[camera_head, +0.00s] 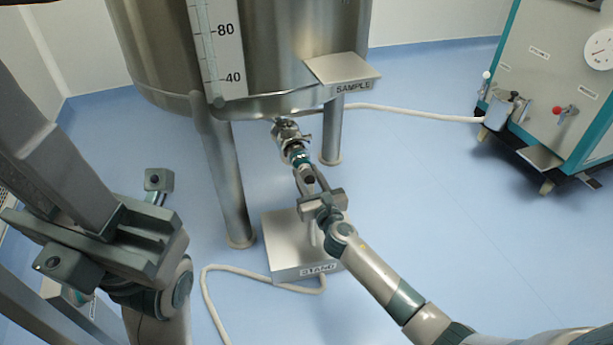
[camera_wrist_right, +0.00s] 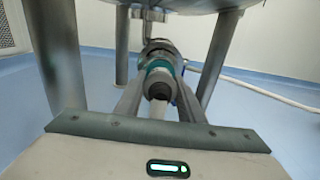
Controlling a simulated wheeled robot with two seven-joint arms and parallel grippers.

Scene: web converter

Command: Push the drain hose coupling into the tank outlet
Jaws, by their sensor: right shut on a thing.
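The steel tank outlet (camera_head: 286,132) sticks out below the tank (camera_head: 285,50), pointing down and toward me. The drain hose coupling (camera_head: 298,157), with a teal ring, is in line with it. My right gripper (camera_head: 309,180) is shut on the coupling near its dark rear end. In the right wrist view, the coupling (camera_wrist_right: 158,75) sits between the fingers, with the metal outlet (camera_wrist_right: 160,47) straight behind it. The two look close together or touching; I cannot tell how deep the coupling sits.
A steel stand (camera_head: 290,252) labelled STAND is on the floor below my right gripper. A white hose (camera_head: 206,290) loops beside it. Tank legs (camera_head: 228,185) stand near the outlet. A SAMPLE shelf (camera_head: 343,69) juts above. A teal-edged cabinet (camera_head: 545,85) is at right.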

